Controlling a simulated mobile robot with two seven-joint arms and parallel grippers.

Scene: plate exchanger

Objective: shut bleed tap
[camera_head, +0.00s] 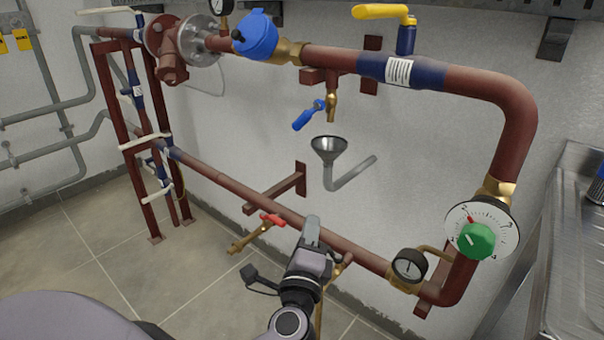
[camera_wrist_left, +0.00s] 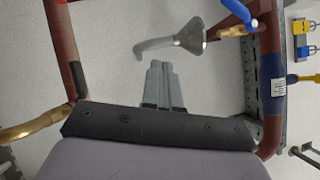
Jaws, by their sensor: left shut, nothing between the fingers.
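A small brass tap (camera_head: 331,106) hangs under the upper red-brown pipe, with its outlet above a grey funnel (camera_head: 328,150). Its blue lever (camera_head: 308,116) sticks out to the lower left, across the tap body. The lever also shows at the top of the left wrist view (camera_wrist_left: 238,11), near the funnel (camera_wrist_left: 190,38). My left gripper (camera_head: 312,224) is shut and empty, below the funnel and in front of the lower pipe, apart from the tap. Its closed fingers also show in the left wrist view (camera_wrist_left: 162,82). My right gripper is not in view.
A red-handled brass valve (camera_head: 268,223) sits left of my left gripper on the lower pipe. A gauge (camera_head: 409,264) and a green-knobbed dial (camera_head: 478,238) are at right. A yellow-handled valve (camera_head: 404,40) tops the upper pipe. The wall inside the pipe loop is mostly free.

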